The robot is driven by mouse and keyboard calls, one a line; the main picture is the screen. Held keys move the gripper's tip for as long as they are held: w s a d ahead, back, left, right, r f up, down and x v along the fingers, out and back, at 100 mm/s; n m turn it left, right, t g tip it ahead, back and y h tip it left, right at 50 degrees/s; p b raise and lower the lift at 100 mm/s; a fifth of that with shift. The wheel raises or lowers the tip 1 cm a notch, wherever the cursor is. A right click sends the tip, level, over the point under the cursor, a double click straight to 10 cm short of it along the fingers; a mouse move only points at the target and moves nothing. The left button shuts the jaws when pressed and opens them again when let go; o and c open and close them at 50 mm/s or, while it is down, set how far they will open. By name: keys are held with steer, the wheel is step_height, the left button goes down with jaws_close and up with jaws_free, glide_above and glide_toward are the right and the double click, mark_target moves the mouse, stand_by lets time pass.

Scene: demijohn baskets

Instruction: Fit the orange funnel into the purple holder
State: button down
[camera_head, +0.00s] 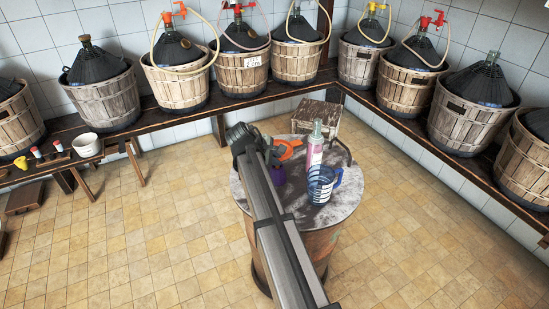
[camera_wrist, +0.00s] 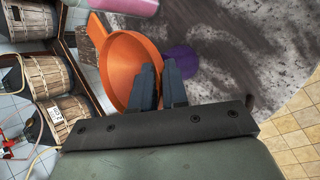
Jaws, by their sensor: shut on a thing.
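The orange funnel (camera_head: 290,148) is at my gripper (camera_head: 273,155) above the round table in the head view. In the wrist view the funnel's wide bowl (camera_wrist: 122,62) opens toward the camera, left of and partly behind the fingers. My gripper (camera_wrist: 160,76) is shut on the funnel at its right side. The purple holder (camera_head: 278,176) is on the tabletop below the funnel, partly hidden by my arm. In the wrist view the holder (camera_wrist: 183,60) shows just right of the funnel, behind the fingertips. The funnel's spout is hidden.
A pink-and-clear bottle (camera_head: 315,148) and a blue measuring jug (camera_head: 322,186) stand close by on the round marbled tabletop (camera_head: 335,212). Wicker-basketed demijohns line the wall benches behind. A wooden crate (camera_head: 316,117) is behind the table.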

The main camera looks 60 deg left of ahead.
steer(key=shift+f, duration=1.05)
stand_by(0.4)
steer(key=c, duration=1.1)
jaws_free()
steer(key=shift+s, duration=0.1)
steer(key=v, duration=1.3)
steer(key=shift+s+r, duration=0.15)
steer(key=shift+r, duration=0.15)
